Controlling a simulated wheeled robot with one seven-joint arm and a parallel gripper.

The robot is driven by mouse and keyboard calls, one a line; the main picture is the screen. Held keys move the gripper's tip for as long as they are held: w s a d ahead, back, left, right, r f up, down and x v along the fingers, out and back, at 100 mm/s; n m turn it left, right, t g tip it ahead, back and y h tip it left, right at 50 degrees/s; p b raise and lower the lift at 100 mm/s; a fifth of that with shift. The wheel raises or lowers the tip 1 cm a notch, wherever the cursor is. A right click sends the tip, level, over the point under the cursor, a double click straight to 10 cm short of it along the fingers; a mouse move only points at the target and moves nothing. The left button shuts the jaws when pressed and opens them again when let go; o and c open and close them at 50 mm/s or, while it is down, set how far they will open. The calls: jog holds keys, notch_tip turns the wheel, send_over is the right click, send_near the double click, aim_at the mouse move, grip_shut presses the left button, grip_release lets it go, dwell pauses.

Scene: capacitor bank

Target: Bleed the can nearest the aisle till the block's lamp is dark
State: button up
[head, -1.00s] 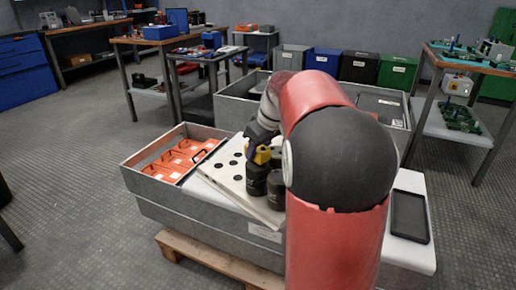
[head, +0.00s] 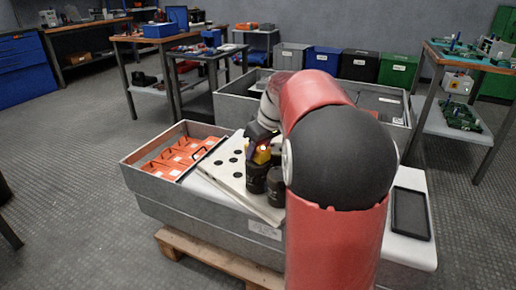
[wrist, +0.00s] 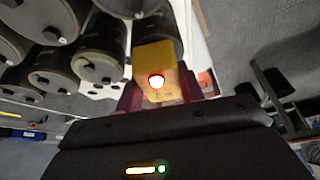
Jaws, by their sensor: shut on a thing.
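My gripper (wrist: 158,90) is shut on a yellow block (wrist: 155,68) with a round lamp (wrist: 156,81) that is lit, white in the middle with a red rim. In the head view the block (head: 262,155) sits at the top of a dark can (head: 256,179), with a second dark can (head: 275,190) beside it. One can (wrist: 132,6) lies just behind the block. Whether the block touches both of its studs is hidden.
A white board with dark round holes (head: 226,170) lies under the cans. A grey bin left of it holds orange boxes (head: 180,158). A black tray (head: 410,214) lies on the white surface at right. My arm hides much of the bank's right side.

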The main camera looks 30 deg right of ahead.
aim_at(266, 151)
jog(key=o, duration=1.1)
jog(key=shift+o, duration=0.2)
jog(key=p+v, duration=0.1)
jog(key=v, duration=0.6)
jog(key=shift+s+r, duration=0.15)
jog(key=shift+r, duration=0.15)
jog(key=s+a+r+m+p, duration=0.2)
jog(key=s+a+r+p, duration=0.25)
jog(key=s+a, duration=0.55)
jog(key=s+a+f+p, duration=0.1)
jog(key=s+a+f, duration=0.1)
jog(key=s, duration=0.4)
jog(key=s+a+f+m+t+h+p, duration=0.1)
jog(key=s+a+f+p, duration=0.1)
jog(key=s, duration=0.5)
jog(key=a+f, duration=0.1)
jog(key=a, duration=0.1)
jog(key=shift+s+a+m, duration=0.25)
jog(key=shift+s+m, duration=0.05)
